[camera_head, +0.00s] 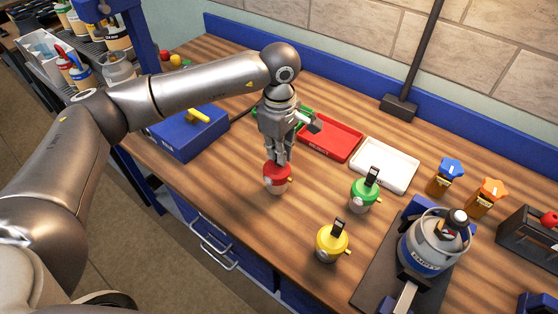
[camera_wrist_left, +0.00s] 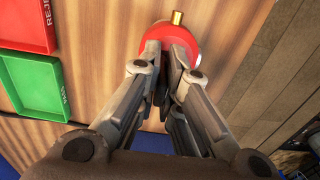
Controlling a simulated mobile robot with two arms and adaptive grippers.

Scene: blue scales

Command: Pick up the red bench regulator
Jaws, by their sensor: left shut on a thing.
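The red bench regulator (camera_head: 277,179) has a red top and a pale body with a small brass outlet. My left gripper (camera_head: 279,160) comes down on it from above and is shut on its upper part. In the left wrist view the red regulator (camera_wrist_left: 185,35) shows between and beyond the fingertips of the gripper (camera_wrist_left: 168,55), its brass outlet at the top. The fingers hide its middle. I cannot tell whether its base touches the table. My right gripper is not in view.
A green regulator (camera_head: 364,192) and a yellow regulator (camera_head: 332,243) stand to the right on the wooden table. Behind are a red tray (camera_head: 330,141), a white tray (camera_head: 384,165) and a partly hidden green tray (camera_wrist_left: 33,87). A blue box (camera_head: 187,133) stands left; a grey cylinder (camera_head: 432,246) stands right.

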